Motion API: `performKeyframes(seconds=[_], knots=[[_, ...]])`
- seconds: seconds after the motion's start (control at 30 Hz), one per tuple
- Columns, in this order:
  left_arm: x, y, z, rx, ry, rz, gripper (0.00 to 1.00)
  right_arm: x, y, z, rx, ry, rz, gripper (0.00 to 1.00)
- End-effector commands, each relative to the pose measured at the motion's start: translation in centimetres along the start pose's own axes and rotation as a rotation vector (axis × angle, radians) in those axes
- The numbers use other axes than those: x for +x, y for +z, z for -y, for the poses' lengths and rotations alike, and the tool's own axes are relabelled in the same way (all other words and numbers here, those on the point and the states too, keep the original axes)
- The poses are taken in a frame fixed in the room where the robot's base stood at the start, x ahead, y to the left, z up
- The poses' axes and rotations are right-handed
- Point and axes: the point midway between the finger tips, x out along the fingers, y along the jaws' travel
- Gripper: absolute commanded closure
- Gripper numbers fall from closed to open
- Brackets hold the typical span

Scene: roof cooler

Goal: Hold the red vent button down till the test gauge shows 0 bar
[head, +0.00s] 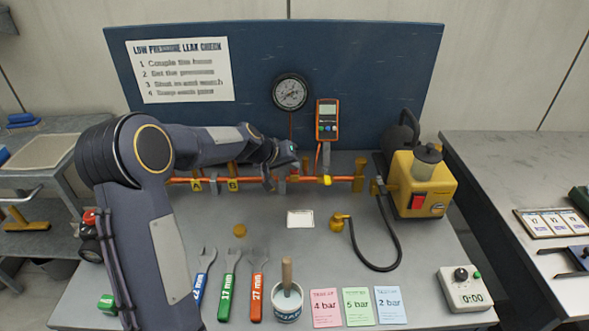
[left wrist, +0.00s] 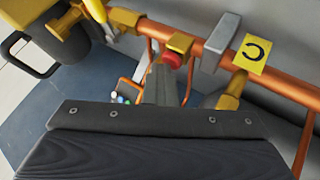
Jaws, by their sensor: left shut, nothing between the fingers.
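The red vent button (left wrist: 172,60) sits on a brass fitting of the copper pipe (left wrist: 285,84) in the left wrist view. My left gripper (left wrist: 160,78) is shut and empty, its tips right beside the button; I cannot tell whether they press it. My right gripper is not in view.
A yellow pump (head: 420,185) with a black hose (head: 395,240) stands at the right. An orange handheld meter (head: 327,120) is on the panel. Wrenches (head: 230,283), a brush pot (head: 287,303), coloured cards (head: 357,306) and a timer (head: 462,288) line the bench front.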

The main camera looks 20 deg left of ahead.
Motion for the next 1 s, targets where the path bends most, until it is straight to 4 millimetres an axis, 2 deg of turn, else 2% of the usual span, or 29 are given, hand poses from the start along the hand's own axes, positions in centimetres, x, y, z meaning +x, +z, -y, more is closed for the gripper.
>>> performKeyframes(seconds=[0.67, 1.0], knots=[[0.1, 0.2, 0.1, -0.001, -0.002, 0.004, 1.00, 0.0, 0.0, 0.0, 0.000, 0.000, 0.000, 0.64], [-1.0, -0.7, -0.7, 0.000, -0.001, 0.002, 1.00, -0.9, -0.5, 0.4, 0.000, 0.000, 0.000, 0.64]])
